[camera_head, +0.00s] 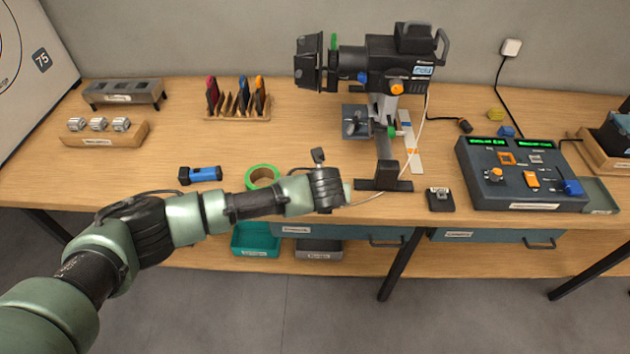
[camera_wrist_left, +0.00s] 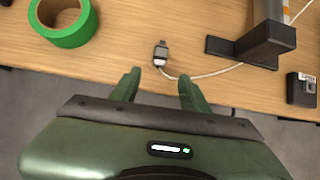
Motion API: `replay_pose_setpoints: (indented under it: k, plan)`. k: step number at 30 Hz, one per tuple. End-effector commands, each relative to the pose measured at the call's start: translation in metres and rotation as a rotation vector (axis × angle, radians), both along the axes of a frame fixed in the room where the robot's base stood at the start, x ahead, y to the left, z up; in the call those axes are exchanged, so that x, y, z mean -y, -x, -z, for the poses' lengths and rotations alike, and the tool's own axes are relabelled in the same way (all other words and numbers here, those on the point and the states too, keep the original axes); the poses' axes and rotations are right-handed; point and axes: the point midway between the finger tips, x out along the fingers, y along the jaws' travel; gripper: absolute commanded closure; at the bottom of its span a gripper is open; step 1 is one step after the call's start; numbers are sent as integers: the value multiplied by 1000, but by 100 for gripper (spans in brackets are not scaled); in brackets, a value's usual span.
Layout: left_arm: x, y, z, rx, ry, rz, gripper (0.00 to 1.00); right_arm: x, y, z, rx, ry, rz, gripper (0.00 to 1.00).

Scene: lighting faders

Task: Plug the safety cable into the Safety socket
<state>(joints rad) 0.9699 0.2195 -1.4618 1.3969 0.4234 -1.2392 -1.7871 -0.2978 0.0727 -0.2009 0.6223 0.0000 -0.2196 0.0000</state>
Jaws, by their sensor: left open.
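The safety cable is white and shows in the head view (camera_head: 372,197), running down from the spotlight and along the table's front. Its grey and dark plug (camera_wrist_left: 161,54) lies near the table's front edge in the wrist view. In the head view the plug is hidden by my gripper. My left gripper (camera_head: 346,193) is open and empty; its green fingertips (camera_wrist_left: 160,82) straddle the line to the plug, which is just beyond them. A small black box (camera_head: 440,199) with a pale label, perhaps the Safety socket, sits to the right; its label is unreadable. It also shows in the wrist view (camera_wrist_left: 302,90).
The spotlight's stand foot (camera_head: 384,185) is between the gripper and the black box. A green tape roll (camera_head: 262,177) lies left, behind my arm. A fader console (camera_head: 520,175) stands at the right. Drawers hang below the front edge.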

Motion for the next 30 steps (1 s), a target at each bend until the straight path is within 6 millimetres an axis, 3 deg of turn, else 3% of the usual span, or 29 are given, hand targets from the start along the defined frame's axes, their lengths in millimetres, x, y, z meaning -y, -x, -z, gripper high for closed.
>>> replay_pose_setpoints:
  k: [5, 18, 30]
  plan:
    - [-3, -4, 4, 7, -37, 32, 55, 7, 2, 10, -3, 9, -2, 64]
    - [-2, -32, 46, 8, -32, 27, 55, 11, 5, 74, -7, 13, -3, 64]
    - [-2, -51, 70, 7, -31, 28, 55, 1, 4, 92, -7, 1, 1, 64]
